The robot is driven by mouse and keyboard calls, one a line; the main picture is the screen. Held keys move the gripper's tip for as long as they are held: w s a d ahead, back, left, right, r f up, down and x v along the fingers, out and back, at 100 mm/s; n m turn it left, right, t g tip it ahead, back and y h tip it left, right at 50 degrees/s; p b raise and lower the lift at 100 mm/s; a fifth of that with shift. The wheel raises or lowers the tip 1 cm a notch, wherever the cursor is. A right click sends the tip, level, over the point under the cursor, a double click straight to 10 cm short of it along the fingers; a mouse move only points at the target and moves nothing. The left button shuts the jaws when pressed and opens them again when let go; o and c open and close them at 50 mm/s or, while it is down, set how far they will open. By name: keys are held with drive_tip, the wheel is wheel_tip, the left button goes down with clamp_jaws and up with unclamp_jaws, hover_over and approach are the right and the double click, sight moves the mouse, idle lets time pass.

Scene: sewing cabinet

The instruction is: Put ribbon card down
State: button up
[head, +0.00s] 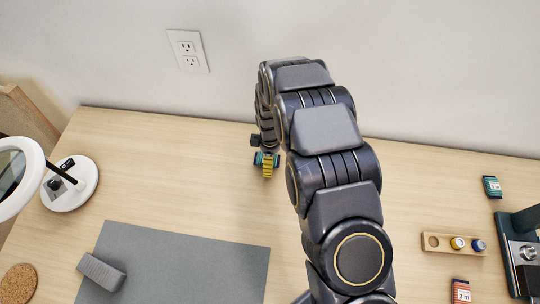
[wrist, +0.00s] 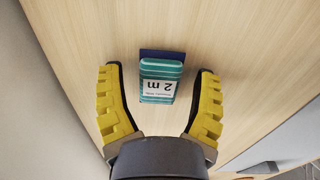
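A teal striped ribbon card (wrist: 160,80) with a white "2 m" label and a dark blue end appears at the tabletop in the wrist view. It is between the two yellow fingers of my gripper (wrist: 158,100), with a clear gap on each side. My gripper is open and touches neither side of the card. In the head view, my gripper (head: 267,168) is low over the back middle of the table. Teal edges of the card (head: 257,159) show beside the yellow finger; the rest is hidden.
A grey mat (head: 190,268) with a grey block (head: 101,271) lies at front left. A white lamp base (head: 85,190) and cork coaster (head: 18,284) are farther left. At right are another teal card (head: 492,187), a wooden spool holder (head: 436,243), a red card (head: 460,291) and a dark machine (head: 520,250).

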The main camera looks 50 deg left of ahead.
wheel_tip(320, 180, up, 12)
drive_tip(key=shift+r, duration=0.2)
idle(0.5)
drive_tip(key=w+d+r+m, duration=0.4)
drive_tip(key=d+r+m, duration=0.2)
drive_tip(key=d, duration=0.4)
drive_tip(key=w+d+r+m, duration=0.3)
drive_tip(key=d+r+m, duration=0.25)
drive_tip(key=d, duration=0.55)
drive_tip(key=s+d+r+m, duration=0.3)
drive_tip(key=s+d+m, duration=0.4)
drive_tip(key=d, duration=0.3)
drive_tip(key=s+d+r+m+g, duration=0.1)
drive_tip(key=s+d+r+m, duration=0.2)
drive_tip(key=s+d+m, duration=0.4)
drive_tip(key=d+m, duration=0.1)
drive_tip(key=d, duration=0.2)
drive_tip(key=shift+s+r+m+g, duration=0.3)
drive_tip(key=shift+s+r+m, duration=0.05)
